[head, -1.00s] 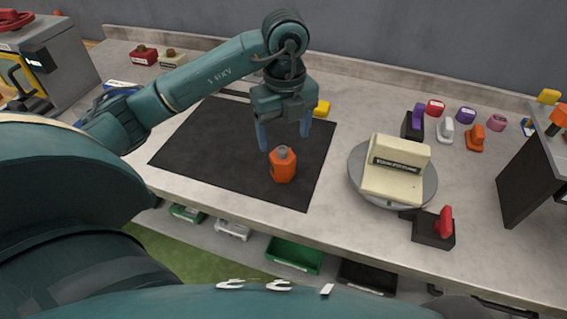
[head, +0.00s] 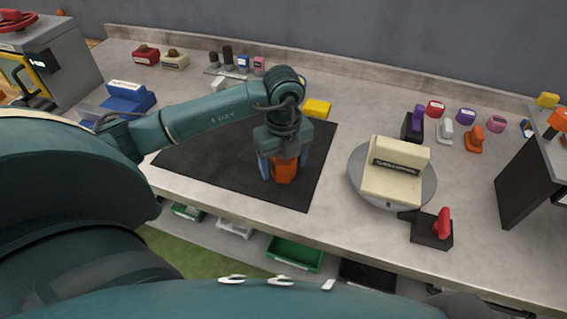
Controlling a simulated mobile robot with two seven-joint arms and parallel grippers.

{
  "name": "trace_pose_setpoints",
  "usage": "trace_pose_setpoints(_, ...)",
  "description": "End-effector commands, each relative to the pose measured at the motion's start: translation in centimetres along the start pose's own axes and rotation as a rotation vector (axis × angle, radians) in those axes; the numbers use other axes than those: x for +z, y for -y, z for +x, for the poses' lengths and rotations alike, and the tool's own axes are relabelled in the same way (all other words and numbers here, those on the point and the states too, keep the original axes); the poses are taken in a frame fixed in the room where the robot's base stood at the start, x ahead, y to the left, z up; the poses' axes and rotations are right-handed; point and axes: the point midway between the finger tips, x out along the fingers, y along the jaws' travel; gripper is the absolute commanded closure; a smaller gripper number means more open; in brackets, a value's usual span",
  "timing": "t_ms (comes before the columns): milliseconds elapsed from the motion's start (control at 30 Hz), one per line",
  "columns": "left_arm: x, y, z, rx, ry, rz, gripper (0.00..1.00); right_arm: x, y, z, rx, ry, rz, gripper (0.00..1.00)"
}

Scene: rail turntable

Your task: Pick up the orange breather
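The orange breather (head: 285,171) stands upright on the black mat (head: 215,148) near the mat's right side. My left gripper (head: 281,172) has come down over it from above, with one blue finger on each side of it. The gripper's body hides the grey top of the breather. The fingers look parted around the breather; whether they touch it cannot be made out. My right gripper is not in the head view.
A grey turntable (head: 356,187) with a cream block (head: 395,185) stands right of the mat. A yellow block (head: 317,108) lies behind the mat. A black holder with a red part (head: 442,224) is near the front edge. Several coloured parts stand at the back right.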

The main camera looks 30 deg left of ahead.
Motion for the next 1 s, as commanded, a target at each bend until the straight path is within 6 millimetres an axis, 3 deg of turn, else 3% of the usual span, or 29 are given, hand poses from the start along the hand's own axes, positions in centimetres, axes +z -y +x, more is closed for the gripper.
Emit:
trace_pose_setpoints(600,0.0,0.0,-0.1,0.0,0.0,0.0,0.81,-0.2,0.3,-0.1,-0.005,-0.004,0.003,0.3)
trace_pose_setpoints(867,0.0,0.1,-0.3,-0.002,0.001,0.0,0.81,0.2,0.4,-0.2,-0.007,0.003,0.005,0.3)
trace_pose_setpoints(1000,0.1,0.1,-1.9,-0.005,0.001,0.0,0.81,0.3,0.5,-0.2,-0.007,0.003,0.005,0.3)
